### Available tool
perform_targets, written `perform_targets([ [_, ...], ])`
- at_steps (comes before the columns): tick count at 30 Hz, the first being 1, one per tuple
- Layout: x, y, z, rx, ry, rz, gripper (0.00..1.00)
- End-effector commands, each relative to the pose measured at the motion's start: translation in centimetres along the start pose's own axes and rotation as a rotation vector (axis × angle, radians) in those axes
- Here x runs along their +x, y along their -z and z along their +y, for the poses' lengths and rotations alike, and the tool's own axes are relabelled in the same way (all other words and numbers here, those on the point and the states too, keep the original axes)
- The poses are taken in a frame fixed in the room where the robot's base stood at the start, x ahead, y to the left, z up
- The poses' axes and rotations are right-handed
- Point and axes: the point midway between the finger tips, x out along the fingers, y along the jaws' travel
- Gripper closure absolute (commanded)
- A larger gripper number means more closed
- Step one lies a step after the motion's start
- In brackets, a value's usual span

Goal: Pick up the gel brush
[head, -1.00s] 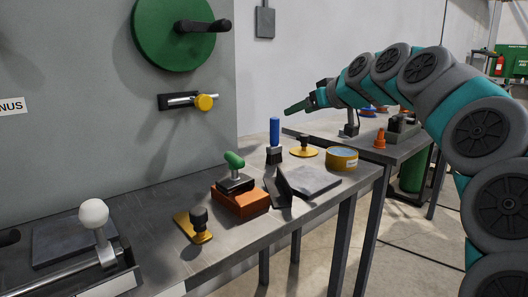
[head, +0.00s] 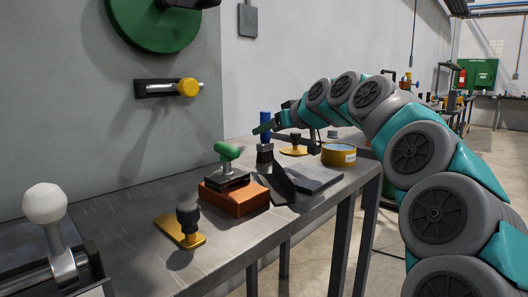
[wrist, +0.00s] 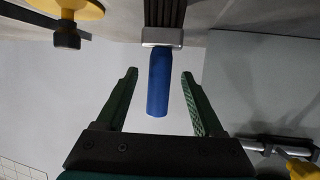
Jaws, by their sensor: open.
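The gel brush has a blue handle (head: 265,124) and a dark bristle block (head: 265,153), and stands upright on the bench, handle up. In the wrist view its blue handle (wrist: 158,85) points toward my palm, with a silver collar (wrist: 162,37) and dark bristles above. My gripper (head: 263,128) is at the height of the handle. In the wrist view my gripper (wrist: 160,74) is open, its green fingers on either side of the handle, with a visible gap on both sides. Contact is not seen.
A green-handled stamp (head: 228,153) stands on an orange block (head: 234,197) in front of the brush. A black-knobbed yellow plate (head: 294,150), a yellow tin (head: 339,154) and a dark angled plate (head: 284,184) lie nearby. The wall panel (head: 110,125) rises behind the bench.

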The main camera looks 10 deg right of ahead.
Motion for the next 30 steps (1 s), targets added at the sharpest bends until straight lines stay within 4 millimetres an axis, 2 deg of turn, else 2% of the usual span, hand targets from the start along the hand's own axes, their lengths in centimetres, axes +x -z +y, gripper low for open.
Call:
perform_targets([
  [5,1.0,0.1,0.0,-0.001,-0.001,0.000,0.31],
  [15,5.1,0.3,0.0,0.000,0.000,-0.001,0.31],
  [23,5.4,0.3,0.0,-0.001,0.000,-0.001,0.31],
  [30,5.4,0.3,0.0,0.000,0.000,-0.001,0.58],
])
